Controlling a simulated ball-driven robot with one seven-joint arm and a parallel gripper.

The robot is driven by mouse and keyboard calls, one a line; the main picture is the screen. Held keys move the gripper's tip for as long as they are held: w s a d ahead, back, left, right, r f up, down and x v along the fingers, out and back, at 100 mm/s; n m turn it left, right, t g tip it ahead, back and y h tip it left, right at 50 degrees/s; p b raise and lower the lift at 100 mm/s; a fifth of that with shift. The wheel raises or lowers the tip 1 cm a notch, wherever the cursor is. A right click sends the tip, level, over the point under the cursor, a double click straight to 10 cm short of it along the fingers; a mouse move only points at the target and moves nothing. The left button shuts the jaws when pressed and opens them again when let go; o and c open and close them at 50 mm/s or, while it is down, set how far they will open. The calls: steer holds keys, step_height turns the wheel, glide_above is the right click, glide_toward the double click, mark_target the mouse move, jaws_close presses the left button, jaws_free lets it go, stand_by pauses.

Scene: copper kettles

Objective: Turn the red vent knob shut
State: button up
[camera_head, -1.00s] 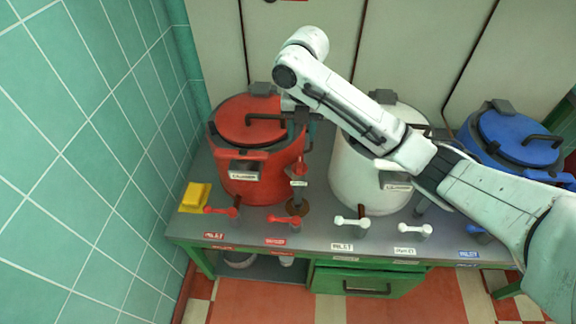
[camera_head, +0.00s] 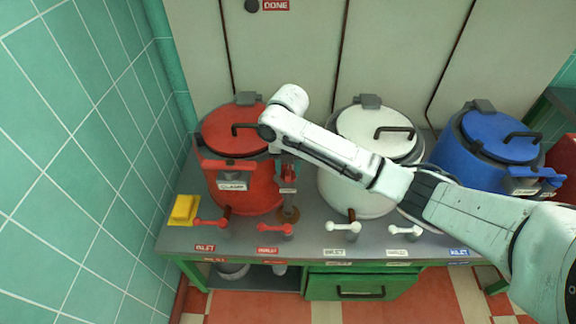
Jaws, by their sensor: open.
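The red kettle (camera_head: 238,185) stands at the left of the bench, with its red lid (camera_head: 228,122) on and a "CLAMP" label on its front. A small red knob (camera_head: 289,173) sits on an upright post at the kettle's right side, above a small label too small to read; it appears to be the vent knob. My gripper (camera_head: 286,163) hangs from the arm's end, pointing down just above the knob. Its jaws are open, small and dark against the kettle. I cannot tell whether the fingers touch or straddle the knob.
A white kettle (camera_head: 352,185) and a blue kettle (camera_head: 484,150) stand to the right, behind my arm. Red handles (camera_head: 212,224) and white handles (camera_head: 343,228) line the bench front. A "DONE" sign (camera_head: 276,5) is on the wall.

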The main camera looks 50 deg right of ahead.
steer(key=shift+c, duration=0.2)
jaws_close()
steer(key=shift+r+m+p, duration=0.1)
steer(key=shift+m+p, duration=0.25)
steer(key=shift+m, duration=0.05)
steer(key=m+p, duration=0.3)
steer(key=shift+a+m, duration=0.1)
steer(key=shift+m, duration=0.3)
steer(key=m+p, duration=0.3)
steer(key=m, duration=0.1)
steer(key=m+p, duration=0.2)
steer(key=m, duration=0.3)
steer(key=shift+p, duration=0.4)
steer(key=shift+m+p, duration=0.95)
steer(key=shift+m, duration=1.25)
